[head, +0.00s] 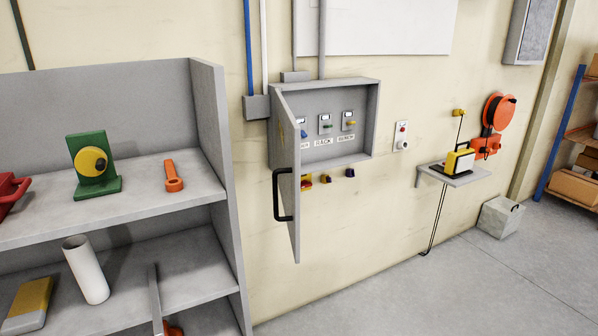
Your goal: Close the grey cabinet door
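The grey cabinet (376,112) is mounted on the wall in the middle of the head view. Its door (290,170) stands wide open, hinged on the left and swung out from the wall, so I see it at a steep angle. A black bar handle (281,196) sits on the door's left-facing side, in its lower half. Inside the cabinet are several small coloured switches with labels below them. My gripper is not in view.
A grey shelf unit (222,150) stands left of the door, holding a green-and-yellow part (93,165), an orange tool (173,177) and a white tube (86,270). Floor (430,290) at lower right is clear.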

